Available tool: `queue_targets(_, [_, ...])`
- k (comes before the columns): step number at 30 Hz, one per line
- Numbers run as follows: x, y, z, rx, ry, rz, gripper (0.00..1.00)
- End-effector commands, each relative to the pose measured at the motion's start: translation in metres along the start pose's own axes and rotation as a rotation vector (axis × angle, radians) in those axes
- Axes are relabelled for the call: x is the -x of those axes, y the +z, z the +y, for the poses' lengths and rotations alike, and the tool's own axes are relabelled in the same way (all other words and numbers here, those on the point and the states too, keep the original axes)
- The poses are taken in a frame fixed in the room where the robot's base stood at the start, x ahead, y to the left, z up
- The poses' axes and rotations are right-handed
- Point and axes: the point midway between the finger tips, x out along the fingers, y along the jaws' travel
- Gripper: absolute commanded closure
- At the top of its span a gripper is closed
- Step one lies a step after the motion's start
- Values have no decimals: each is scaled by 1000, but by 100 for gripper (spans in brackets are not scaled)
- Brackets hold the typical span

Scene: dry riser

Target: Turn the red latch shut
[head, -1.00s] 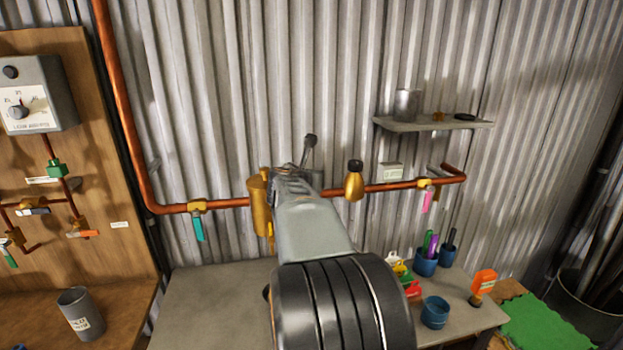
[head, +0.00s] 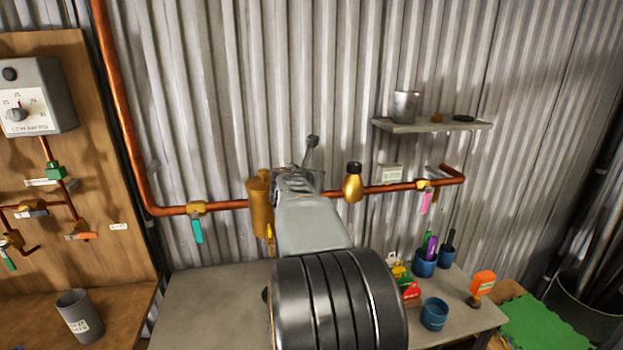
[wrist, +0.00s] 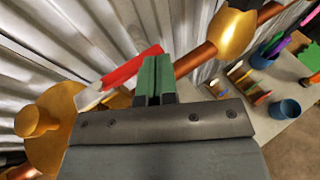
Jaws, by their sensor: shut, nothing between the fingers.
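The red latch (wrist: 130,68) shows in the wrist view as a slanted red bar with a pale part at its lower left. My gripper (wrist: 154,78) has green fingertips, shut together with nothing between them. The fingertips lie just beside the red bar in the picture and overlap its right part; I cannot tell if they touch it. In the head view my own arm hides the latch and the fingers.
A copper pipe (head: 395,187) runs along the corrugated wall. A brass cylinder (head: 259,203) and a gold bulb-shaped fitting (head: 353,184) flank my arm. A teal lever (head: 197,230) hangs left. The bench below holds blue cups (head: 434,314). A shelf (head: 430,125) is upper right.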

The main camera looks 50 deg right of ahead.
Motion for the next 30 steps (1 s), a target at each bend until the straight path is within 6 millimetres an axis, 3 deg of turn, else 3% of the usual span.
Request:
queue_targets(7, [13, -4, -2, 0, 4, -1, 100])
queue_targets(11, [32, -10, -7, 2, 8, -2, 100])
queue_targets(21, [90, -5, -42, -4, -2, -3, 100])
queue_targets(30, [116, -6, -54, 0, -2, -1, 100])
